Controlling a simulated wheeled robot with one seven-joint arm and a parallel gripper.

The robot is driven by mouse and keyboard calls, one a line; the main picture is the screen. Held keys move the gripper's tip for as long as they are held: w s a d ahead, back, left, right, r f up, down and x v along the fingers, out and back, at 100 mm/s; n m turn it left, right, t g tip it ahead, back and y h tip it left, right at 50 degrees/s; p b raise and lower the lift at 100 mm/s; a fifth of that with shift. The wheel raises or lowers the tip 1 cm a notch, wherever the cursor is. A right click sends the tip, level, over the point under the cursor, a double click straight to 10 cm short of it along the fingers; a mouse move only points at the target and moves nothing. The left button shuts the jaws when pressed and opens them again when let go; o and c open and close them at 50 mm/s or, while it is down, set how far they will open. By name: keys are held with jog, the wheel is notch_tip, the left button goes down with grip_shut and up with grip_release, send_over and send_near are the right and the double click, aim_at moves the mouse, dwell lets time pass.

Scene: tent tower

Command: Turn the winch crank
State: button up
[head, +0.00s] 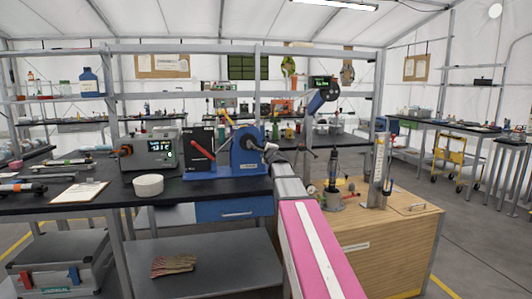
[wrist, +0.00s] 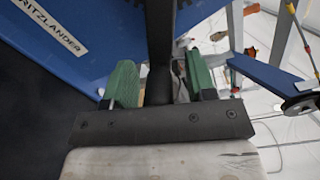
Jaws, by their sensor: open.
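The blue winch (head: 246,160) stands on the dark bench top in the head view. Its blue side with a white lettered label fills the upper left of the wrist view (wrist: 85,25). My gripper (head: 271,150) is at the right side of the winch. In the wrist view my gripper (wrist: 162,82) is open, its two green pads apart. A dark upright bar (wrist: 160,45), seemingly part of the crank, runs between the pads, with a gap visible on the right. The bar's lower end is hidden behind the gripper's dark crosspiece. I cannot tell whether a pad touches it.
A black panel with a red handle (head: 200,150) stands left of the winch, and a grey instrument box (head: 150,150) is farther left. A white roll (head: 148,185) lies in front. A wooden cabinet (head: 380,255) with tools on top stands right of my arm.

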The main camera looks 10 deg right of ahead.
jog(key=s, duration=1)
jog(key=shift+s, duration=0.4)
jog(key=shift+d, duration=0.15)
dwell(0.6)
